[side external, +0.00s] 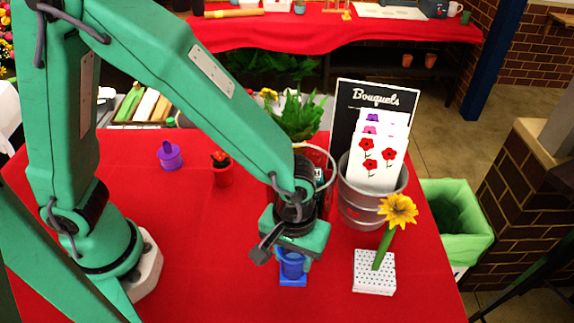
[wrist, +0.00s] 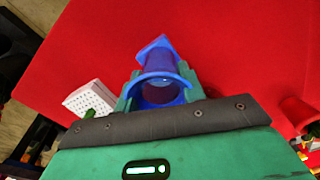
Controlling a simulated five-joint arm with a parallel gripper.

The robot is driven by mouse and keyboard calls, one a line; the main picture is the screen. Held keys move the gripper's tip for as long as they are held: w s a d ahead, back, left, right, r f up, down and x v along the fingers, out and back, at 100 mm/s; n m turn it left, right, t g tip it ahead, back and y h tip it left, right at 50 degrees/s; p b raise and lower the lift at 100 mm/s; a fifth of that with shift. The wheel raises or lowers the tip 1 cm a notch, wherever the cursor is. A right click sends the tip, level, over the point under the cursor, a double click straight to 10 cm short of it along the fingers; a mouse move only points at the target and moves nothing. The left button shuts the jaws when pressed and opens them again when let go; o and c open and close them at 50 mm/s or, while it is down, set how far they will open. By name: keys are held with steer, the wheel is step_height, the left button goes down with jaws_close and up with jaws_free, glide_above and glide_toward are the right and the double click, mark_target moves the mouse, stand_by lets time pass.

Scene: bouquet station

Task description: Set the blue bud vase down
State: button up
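The blue bud vase (side external: 292,279) has a square base and a round, open top. It is upright under my gripper (side external: 288,262) at the front middle of the red table. In the wrist view the vase (wrist: 160,58) sits between the two green fingers of my gripper (wrist: 160,84), which press on both sides of it near the rim. My gripper is shut on it. The base is at or just above the cloth; I cannot tell whether it touches. In the side view, my gripper hides the vase's upper part.
A white perforated block (side external: 374,284) with a yellow flower (side external: 398,210) stands to the right. Behind it is a metal bucket (side external: 362,212) before a Bouquets sign (side external: 345,100). A red vase (side external: 223,177) and purple vase (side external: 170,160) stand back left. The red cloth (side external: 215,255) is clear left of my gripper.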

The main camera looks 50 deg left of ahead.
steer(key=o, duration=0.4)
steer(key=shift+r, duration=0.1)
step_height(320, 180, up, 12)
stand_by(0.7)
steer(key=shift+a+r, duration=0.1)
stand_by(0.4)
steer(key=s+a+r+m+t, duration=0.1)
steer(key=a+r, duration=0.3)
steer(key=a, duration=0.8)
steer(key=s+a+r+m+t, duration=0.2)
steer(key=a+r+m+t, duration=0.1)
steer(key=a, duration=0.9)
steer(key=shift+s+r+m+t, duration=0.2)
steer(key=shift+r+m+t, duration=0.15)
steer(key=shift+t, duration=0.45)
